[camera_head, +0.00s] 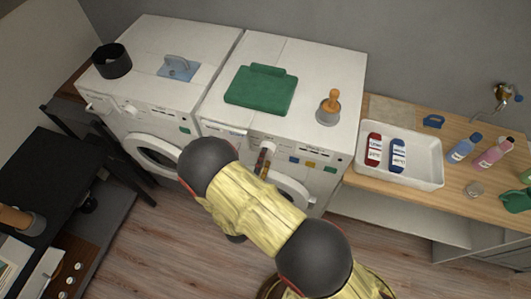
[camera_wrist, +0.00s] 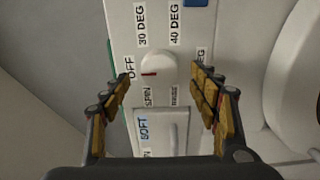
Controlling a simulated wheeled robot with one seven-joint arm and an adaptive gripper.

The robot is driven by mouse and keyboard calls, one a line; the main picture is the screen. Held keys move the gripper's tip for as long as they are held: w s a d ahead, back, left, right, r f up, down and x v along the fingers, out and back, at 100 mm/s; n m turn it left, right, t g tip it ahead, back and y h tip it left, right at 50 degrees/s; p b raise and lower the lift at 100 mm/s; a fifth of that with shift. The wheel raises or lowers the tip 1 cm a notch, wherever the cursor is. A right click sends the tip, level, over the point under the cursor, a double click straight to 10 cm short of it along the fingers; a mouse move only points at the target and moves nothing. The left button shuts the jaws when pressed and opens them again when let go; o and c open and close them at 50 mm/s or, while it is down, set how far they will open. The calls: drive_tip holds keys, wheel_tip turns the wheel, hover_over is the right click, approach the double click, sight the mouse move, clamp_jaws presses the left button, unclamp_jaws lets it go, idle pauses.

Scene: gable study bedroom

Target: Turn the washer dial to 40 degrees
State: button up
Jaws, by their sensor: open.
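The washer dial (camera_wrist: 160,68) is a round white knob on the white front panel in the wrist view. Its red mark lies on the picture's left side, facing the OFF label (camera_wrist: 128,68). The 30 DEG label (camera_wrist: 142,24) and 40 DEG label (camera_wrist: 174,26) stand above the dial in the picture. My gripper (camera_wrist: 160,78) is open, with one finger on each side of the dial; I cannot tell whether either touches it. In the head view the right-hand washer's dial (camera_head: 268,148) shows beside my gripper (camera_head: 262,165), which my arm partly hides.
A drawer front marked SOFT (camera_wrist: 160,130) lies below the dial in the wrist view. A second washer (camera_head: 150,110) stands left; a white tray (camera_head: 425,172) sits on the right counter.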

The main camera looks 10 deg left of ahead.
drive_tip(key=shift+w, duration=1.4)
drive_tip(key=shift+d, duration=0.1)
drive_tip(key=shift+c, duration=0.8)
drive_tip(key=c, duration=1)
